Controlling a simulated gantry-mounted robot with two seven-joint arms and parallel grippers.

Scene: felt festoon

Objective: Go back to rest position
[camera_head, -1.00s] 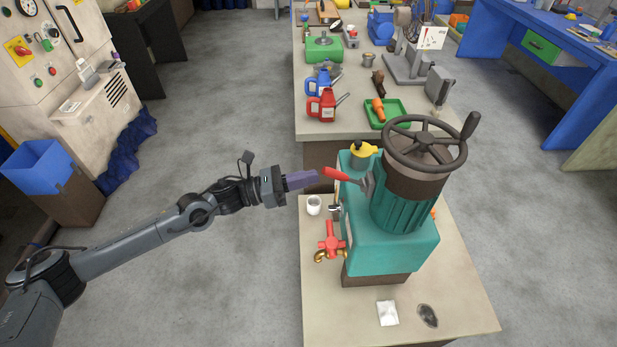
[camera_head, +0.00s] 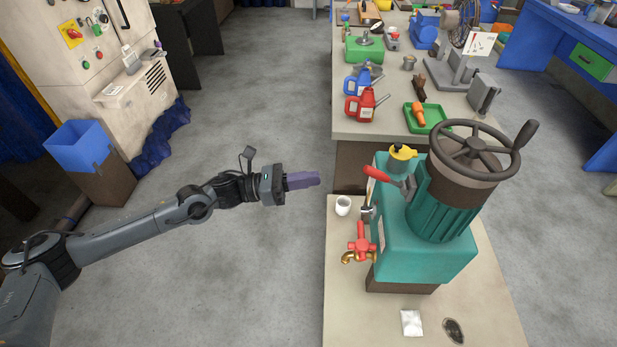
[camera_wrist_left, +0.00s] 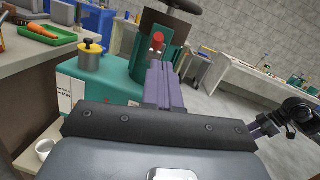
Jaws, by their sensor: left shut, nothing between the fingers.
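My left gripper (camera_head: 317,179) is shut and empty, its purple fingers held together in the air left of the teal machine (camera_head: 428,250). A clear gap separates the fingertips from the red-handled lever (camera_head: 376,173) on the machine's side. In the left wrist view the shut fingers (camera_wrist_left: 163,85) point at the machine, with the lever's red end (camera_wrist_left: 157,41) just beyond them. My right gripper (camera_wrist_left: 262,128) shows small at the right edge of the left wrist view; its opening is too small to judge. It is not in the head view.
The machine stands on a bench (camera_head: 350,315) with a white cup (camera_head: 343,205), a red-handled brass tap (camera_head: 361,243) and a dark handwheel (camera_head: 474,150) on top. A tool-covered table (camera_head: 352,128) stands behind. A blue-lined bin (camera_head: 78,143) stands left. The floor around my left arm is clear.

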